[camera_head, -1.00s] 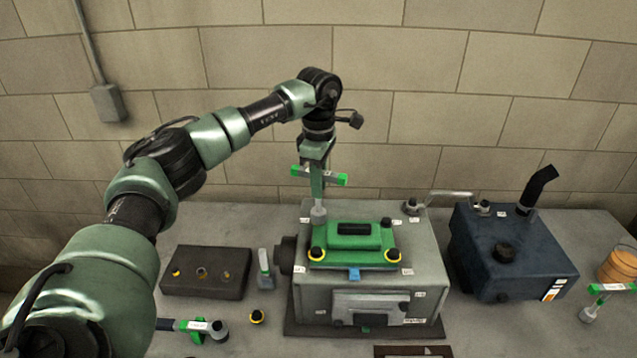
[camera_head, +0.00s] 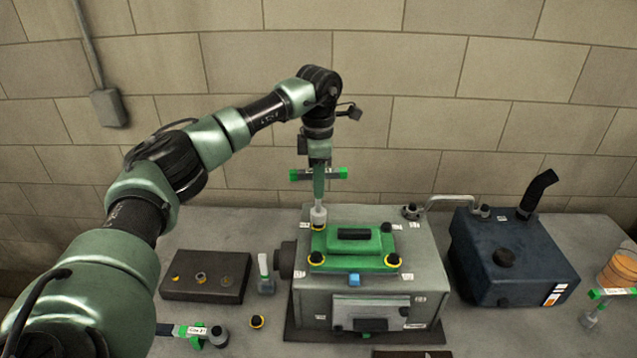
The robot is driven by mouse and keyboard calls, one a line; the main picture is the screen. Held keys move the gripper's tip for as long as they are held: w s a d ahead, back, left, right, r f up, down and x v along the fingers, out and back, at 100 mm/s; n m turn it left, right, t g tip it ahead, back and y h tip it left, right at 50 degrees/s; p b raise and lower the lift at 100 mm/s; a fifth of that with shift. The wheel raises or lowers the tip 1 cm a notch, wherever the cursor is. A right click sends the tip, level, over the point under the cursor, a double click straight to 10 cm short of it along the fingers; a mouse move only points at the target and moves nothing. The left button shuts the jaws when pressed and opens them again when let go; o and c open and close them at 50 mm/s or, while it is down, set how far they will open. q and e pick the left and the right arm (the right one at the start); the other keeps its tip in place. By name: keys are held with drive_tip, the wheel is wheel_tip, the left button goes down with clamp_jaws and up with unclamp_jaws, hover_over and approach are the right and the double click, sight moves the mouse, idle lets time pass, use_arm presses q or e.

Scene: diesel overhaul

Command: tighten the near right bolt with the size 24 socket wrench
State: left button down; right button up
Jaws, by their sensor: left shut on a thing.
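The green cover (camera_head: 345,262) lies on top of the grey engine block (camera_head: 425,285). The near right bolt (camera_head: 393,261) is at its near right corner, dark-headed with a yellow ring. The near left bolt (camera_head: 315,258) looks alike, and the far right bolt (camera_head: 387,229) is dark. My left gripper (camera_head: 319,172) is shut on a socket wrench (camera_head: 318,213) with a green-ended crossbar. The wrench hangs upright, its socket over the far left corner of the cover, hiding most of the bolt there. I cannot read its size label. My right gripper is not in view.
Other green-handled wrenches lie at the left front (camera_head: 205,331), stand left of the block (camera_head: 265,277), and sit at the right edge (camera_head: 606,296). A dark tray (camera_head: 205,288) holds small parts. A blue tank (camera_head: 525,260) stands right of the block.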

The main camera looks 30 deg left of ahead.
use_arm(q)
drive_tip(key=n, duration=0.7)
drive_tip(key=shift+n, duration=0.4)
drive_tip(key=n, duration=0.3)
drive_tip(key=shift+n, duration=0.4)
drive_tip(key=n, duration=0.3)
drive_tip(key=shift+n, duration=0.4)
drive_tip(key=n, duration=0.6)
drive_tip(key=shift+n, duration=0.4)
drive_tip(key=n, duration=0.6)
drive_tip(key=shift+w+n, duration=0.1)
drive_tip(key=shift+n, duration=0.2)
